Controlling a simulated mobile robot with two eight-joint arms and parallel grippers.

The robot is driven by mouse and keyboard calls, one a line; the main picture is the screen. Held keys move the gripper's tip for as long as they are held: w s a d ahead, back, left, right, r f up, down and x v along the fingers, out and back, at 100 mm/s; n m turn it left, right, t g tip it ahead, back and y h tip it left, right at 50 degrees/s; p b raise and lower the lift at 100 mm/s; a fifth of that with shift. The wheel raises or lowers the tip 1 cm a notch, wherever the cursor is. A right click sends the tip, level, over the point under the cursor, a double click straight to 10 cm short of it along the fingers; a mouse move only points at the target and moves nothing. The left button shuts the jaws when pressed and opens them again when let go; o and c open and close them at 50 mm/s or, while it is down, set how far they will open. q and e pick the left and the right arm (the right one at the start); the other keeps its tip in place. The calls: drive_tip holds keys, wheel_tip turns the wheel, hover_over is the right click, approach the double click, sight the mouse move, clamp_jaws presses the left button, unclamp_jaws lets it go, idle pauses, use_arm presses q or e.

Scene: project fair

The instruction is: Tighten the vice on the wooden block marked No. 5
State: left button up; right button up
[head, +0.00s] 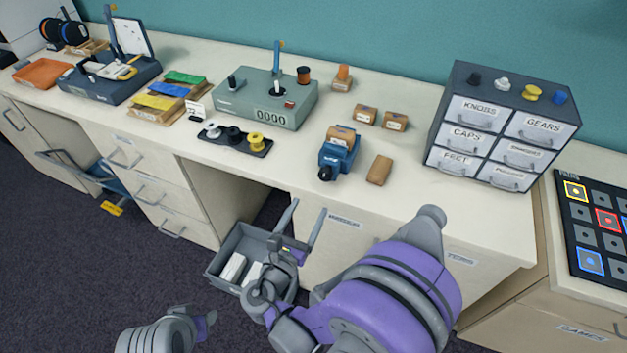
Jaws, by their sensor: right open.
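A small blue vice (334,160) stands near the front edge of the counter, with a dark screw end facing the front. A wooden block (341,133) sits at the top of the vice, between or on its jaws; I cannot tell how tightly. Two more labelled wooden blocks lie behind it, one left (366,114) and one right (395,120). A plain-looking block (379,170) lies right of the vice. The block numbers are too small to read. My right gripper (308,208) is open and empty, in front of the counter, below and left of the vice.
A grey-green counter device (266,97) and a tray of spools (235,139) stand left of the vice. A labelled drawer cabinet (505,125) stands right. An open grey drawer or bin (228,244) lies below my right gripper. Clear counter surrounds the vice's front.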

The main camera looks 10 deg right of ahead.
sight(324, 178)
drive_tip(key=p+x, duration=0.1)
drive_tip(key=x, duration=1)
drive_tip(key=shift+s+p, duration=0.1)
drive_tip(key=shift+p, duration=0.3)
drive_tip(key=shift+c, duration=0.2)
clamp_jaws()
